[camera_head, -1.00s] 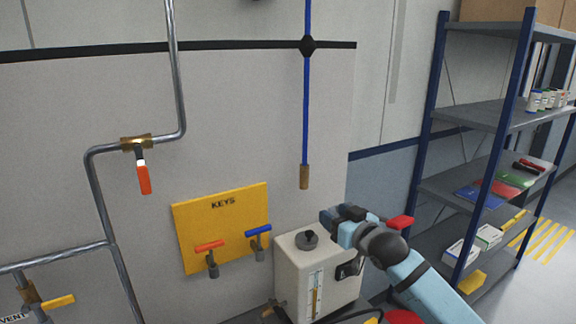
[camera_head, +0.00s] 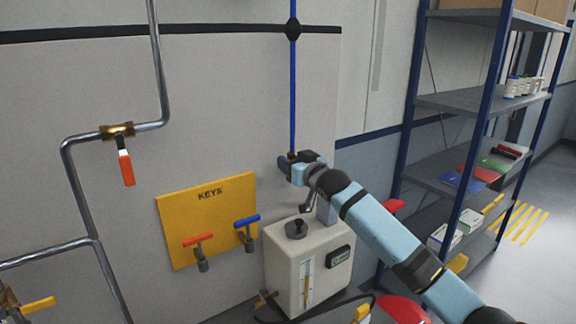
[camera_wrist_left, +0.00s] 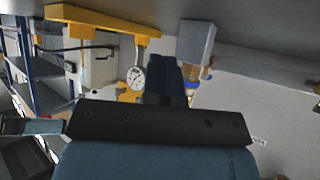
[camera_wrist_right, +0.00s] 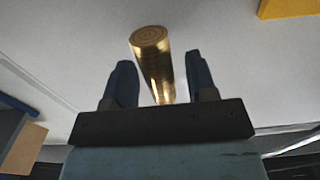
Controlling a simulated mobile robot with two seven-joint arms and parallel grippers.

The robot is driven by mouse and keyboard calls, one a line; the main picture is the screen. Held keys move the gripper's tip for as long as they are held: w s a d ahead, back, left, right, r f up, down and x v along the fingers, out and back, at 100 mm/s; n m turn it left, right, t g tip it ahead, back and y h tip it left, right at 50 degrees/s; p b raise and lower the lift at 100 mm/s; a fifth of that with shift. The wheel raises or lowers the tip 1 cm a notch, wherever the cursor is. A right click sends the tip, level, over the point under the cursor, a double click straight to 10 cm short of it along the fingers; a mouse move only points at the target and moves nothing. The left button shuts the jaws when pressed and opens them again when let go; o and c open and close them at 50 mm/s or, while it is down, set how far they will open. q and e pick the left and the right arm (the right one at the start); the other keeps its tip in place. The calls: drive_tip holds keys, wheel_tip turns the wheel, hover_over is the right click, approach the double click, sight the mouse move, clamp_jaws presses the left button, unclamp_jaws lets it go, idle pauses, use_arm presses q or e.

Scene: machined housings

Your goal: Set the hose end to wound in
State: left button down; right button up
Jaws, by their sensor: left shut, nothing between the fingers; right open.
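In the head view my right gripper (camera_head: 286,162) is at the hose's lower end and hides most of the brass. My left gripper (camera_wrist_left: 168,75) shows only in the left wrist view, its fingers together and empty, away from the hose.
A white tank (camera_head: 290,262) with a black cap stands below the right gripper. A yellow KEYS board (camera_head: 208,218) with red and blue handles is to its left. Steel pipes with a red-handled valve (camera_head: 125,165) run further left. A shelf rack (camera_head: 470,105) stands right.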

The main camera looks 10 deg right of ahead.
use_arm(q)
drive_tip(key=shift+s+f, duration=0.1)
drive_tip(key=shift+f, duration=0.5)
drive_tip(key=shift+d, duration=0.1)
drive_tip(key=shift+r, duration=0.1)
use_arm(e)
drive_tip(key=shift+x, duration=1.05)
use_arm(q)
drive_tip(key=shift+w+d, duration=0.1)
drive_tip(key=shift+w, duration=0.1)
